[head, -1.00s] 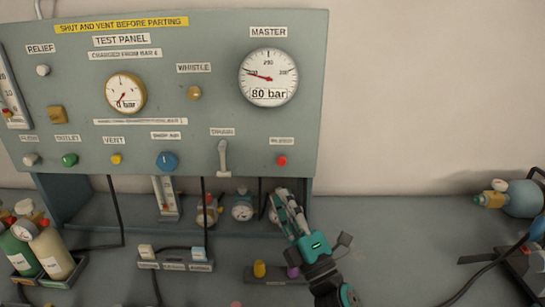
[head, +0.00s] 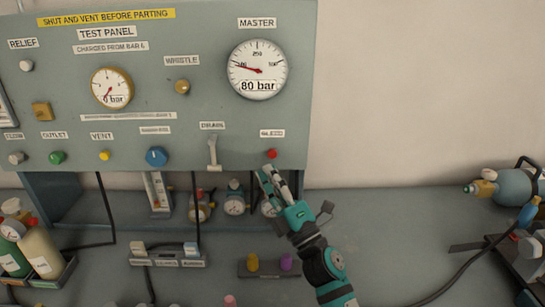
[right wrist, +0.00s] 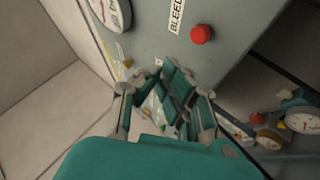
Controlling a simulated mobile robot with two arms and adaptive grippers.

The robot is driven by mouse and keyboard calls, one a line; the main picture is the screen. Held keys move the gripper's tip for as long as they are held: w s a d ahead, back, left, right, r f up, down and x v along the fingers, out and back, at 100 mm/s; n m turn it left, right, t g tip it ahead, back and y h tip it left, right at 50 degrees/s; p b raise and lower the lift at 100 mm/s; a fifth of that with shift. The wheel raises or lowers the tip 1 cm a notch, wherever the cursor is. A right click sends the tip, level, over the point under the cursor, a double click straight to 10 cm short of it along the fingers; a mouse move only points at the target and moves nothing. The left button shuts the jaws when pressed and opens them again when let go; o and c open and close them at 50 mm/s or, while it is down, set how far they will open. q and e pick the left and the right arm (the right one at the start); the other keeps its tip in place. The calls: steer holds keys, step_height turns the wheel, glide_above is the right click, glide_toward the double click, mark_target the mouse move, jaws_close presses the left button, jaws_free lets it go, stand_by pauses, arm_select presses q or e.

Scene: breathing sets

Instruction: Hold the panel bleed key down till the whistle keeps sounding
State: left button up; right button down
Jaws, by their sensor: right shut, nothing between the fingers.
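The bleed key is a red round button (head: 271,154) at the lower right of the grey test panel (head: 210,110), under a label reading BLEED. It also shows in the right wrist view (right wrist: 201,34), beyond the fingertips and apart from them. My right gripper (head: 264,174) is shut and empty, its fingertips just below the red button in the head view. The whistle is a small brass knob (head: 182,87) under the WHISTLE label in the panel's middle. My left gripper is not in view.
The master gauge (head: 257,70) reads 80 bar; the smaller gauge (head: 112,88) seems to read 0 bar. Small gauges stand beneath the panel. A block with yellow and purple knobs (head: 269,267) lies on the bench near my right arm. A blue-grey cylinder (head: 507,190) lies at the right.

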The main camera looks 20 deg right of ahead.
mark_target(272, 153)
steer(key=shift+w+d+b, duration=0.2)
steer(key=shift+w+d, duration=0.05)
steer(key=shift+w, duration=0.6)
steer(key=shift+w+d+b, duration=0.15)
steer(key=shift+w+d, duration=0.1)
steer(key=shift+w, duration=0.55)
steer(key=shift+w, duration=0.15)
steer(key=shift+w+d, duration=0.1)
steer(key=shift+w, duration=0.15)
steer(key=shift+w+d+b, duration=0.25)
steer(key=shift+w+b, duration=0.2)
steer(key=shift+w, duration=0.15)
stand_by(5.3)
